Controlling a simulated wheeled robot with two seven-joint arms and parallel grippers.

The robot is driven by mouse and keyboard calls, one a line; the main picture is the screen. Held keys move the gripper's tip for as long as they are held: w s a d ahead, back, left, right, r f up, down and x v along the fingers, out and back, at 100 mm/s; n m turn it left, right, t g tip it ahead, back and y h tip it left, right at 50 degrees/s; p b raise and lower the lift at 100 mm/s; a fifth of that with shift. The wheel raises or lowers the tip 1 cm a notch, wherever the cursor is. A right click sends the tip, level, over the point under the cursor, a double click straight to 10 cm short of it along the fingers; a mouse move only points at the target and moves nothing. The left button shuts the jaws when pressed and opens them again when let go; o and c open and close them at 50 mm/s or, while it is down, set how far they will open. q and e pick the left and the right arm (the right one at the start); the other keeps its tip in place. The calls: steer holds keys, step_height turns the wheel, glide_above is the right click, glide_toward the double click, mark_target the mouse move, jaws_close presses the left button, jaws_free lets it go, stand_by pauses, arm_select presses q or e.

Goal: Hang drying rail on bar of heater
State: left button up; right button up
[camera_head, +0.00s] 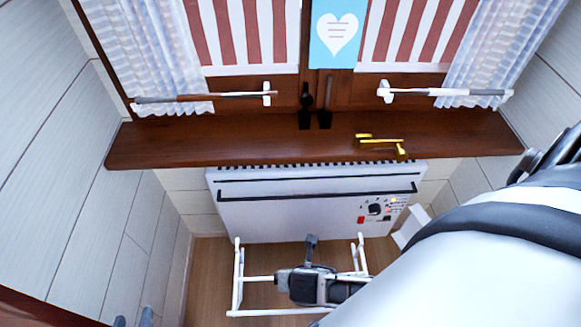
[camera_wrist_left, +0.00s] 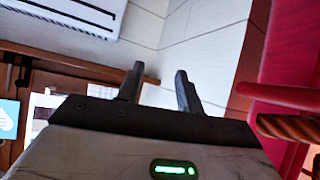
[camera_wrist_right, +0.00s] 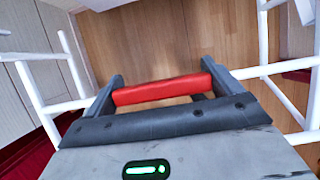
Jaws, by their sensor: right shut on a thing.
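The heater (camera_head: 280,217) is a white panel under the window sill, with a dark bar (camera_head: 317,196) across its front. The drying rail (camera_head: 238,272) is a white tube frame just in front of the heater and low in the head view, apart from the bar in the picture. My right gripper (camera_wrist_right: 162,90) is shut on the rail's red middle section (camera_wrist_right: 165,88); white tubes spread to both sides in the right wrist view. My left gripper (camera_wrist_left: 157,88) is open and empty. Only its fingertips show at the head view's bottom left (camera_head: 133,319).
The wooden sill (camera_head: 240,138) juts out above the heater, with a gold handle (camera_head: 385,143) on it. The heater's knob panel (camera_head: 377,209) is at its right. Wood-panelled walls close in on both sides. My right arm covers the lower right.

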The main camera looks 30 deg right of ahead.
steer(key=shift+w, duration=0.15)
arm_select(q)
steer(key=shift+n+t+h, duration=0.3)
steer(key=shift+t+h, duration=0.1)
steer(key=shift+s+d+f+b, duration=0.2)
steer(key=shift+f+b, duration=0.6)
steer(key=shift+b, duration=0.95)
steer(key=shift+s+d+f+b, duration=0.15)
steer(key=shift+f+b, duration=0.65)
steer(key=shift+b, duration=1)
steer(key=shift+s+d+f+b, duration=0.2)
steer(key=shift+f+b, duration=0.6)
steer(key=shift+b, duration=0.95)
arm_select(e)
steer(key=w+d+f, duration=0.2)
steer(key=w+d, duration=0.6)
steer(key=w, duration=0.5)
steer(key=shift+d, duration=0.15)
steer(key=shift+f, duration=0.15)
